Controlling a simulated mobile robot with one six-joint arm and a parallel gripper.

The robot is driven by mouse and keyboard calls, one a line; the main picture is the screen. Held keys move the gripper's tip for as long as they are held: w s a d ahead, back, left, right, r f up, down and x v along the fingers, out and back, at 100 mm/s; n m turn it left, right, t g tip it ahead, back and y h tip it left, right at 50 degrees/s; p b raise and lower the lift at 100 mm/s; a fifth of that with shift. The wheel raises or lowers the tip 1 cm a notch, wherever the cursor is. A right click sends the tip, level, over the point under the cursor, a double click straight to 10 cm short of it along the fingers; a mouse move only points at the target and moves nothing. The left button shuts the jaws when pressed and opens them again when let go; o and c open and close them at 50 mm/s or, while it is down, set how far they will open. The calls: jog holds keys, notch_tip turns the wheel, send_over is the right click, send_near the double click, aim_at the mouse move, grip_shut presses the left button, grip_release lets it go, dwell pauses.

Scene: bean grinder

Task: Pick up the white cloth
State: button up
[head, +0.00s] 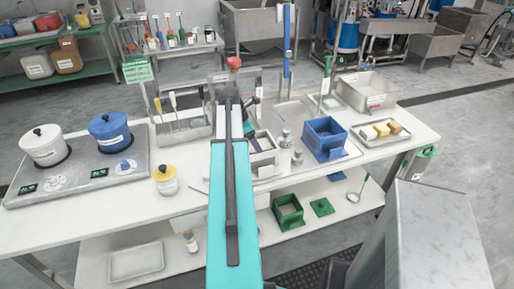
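I cannot make out a white cloth for sure. A small white piece (382,130) lies between a yellow block (368,134) and a brown block (396,127) in a shallow tray (375,143) at the right of the table; it is too small to tell if it is cloth. My turquoise arm reaches up the middle of the head view, over the table. Its dark far end is near the table's back edge, left of the small white piece. The gripper's fingers cannot be made out, and the arm hides part of the table.
A blue box (324,138) and a metal basin (367,91) stand near the tray. White (43,149) and blue (109,132) pots sit on a hotplate at left. A green box (288,212) and an empty tray (136,262) are on the lower shelf.

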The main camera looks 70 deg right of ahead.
dwell(0.3)
jog(key=c, duration=1.1)
jog(key=shift+r, duration=0.2)
jog(key=shift+r+b, duration=1.2)
jog(key=shift+r, duration=3.65)
